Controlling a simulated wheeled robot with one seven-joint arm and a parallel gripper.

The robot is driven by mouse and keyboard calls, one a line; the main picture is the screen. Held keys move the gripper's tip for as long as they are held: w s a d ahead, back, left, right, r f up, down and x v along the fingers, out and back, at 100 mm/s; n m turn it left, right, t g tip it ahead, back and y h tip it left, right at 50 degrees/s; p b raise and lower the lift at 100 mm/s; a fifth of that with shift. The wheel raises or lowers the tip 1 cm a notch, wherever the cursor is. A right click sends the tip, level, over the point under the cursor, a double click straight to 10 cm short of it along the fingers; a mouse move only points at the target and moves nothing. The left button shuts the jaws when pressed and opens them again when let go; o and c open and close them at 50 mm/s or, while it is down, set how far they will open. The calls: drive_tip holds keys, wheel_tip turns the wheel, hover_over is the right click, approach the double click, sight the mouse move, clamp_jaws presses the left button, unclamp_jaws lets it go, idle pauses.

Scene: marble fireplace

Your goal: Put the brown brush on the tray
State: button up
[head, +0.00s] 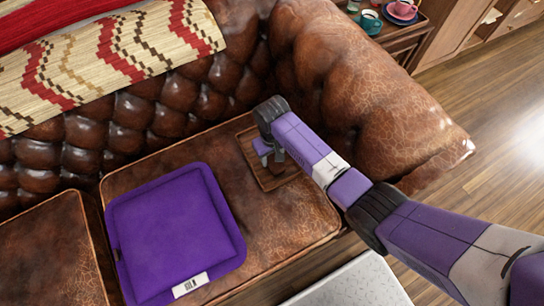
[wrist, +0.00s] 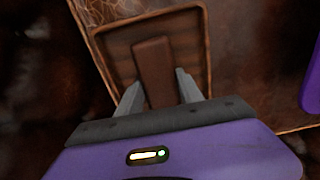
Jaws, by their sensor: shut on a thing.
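The brown brush (wrist: 155,70) is a dark brown block in the wrist view, between the two grey fingers of my gripper (wrist: 159,92). My gripper is shut on it. The wooden tray (wrist: 207,50) is a shallow rectangle with a raised rim, and the brush shows over its floor. Whether the brush touches the floor I cannot tell. In the head view the tray (head: 264,181) lies on the sofa seat beside the armrest. My gripper (head: 279,160) is over the tray there, and my arm hides part of it.
A purple cushion (head: 172,235) lies on the seat left of the tray. The leather armrest (head: 375,90) rises close on the right. A patterned blanket (head: 110,55) covers the backrest. A side table with cups (head: 370,22) stands behind the armrest.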

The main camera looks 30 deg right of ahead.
sight(272, 156)
drive_tip(key=shift+f, duration=0.15)
drive_tip(key=o, duration=1.3)
wheel_tip(272, 156, up, 12)
drive_tip(key=p, duration=0.3)
drive_tip(key=shift+r, duration=0.2)
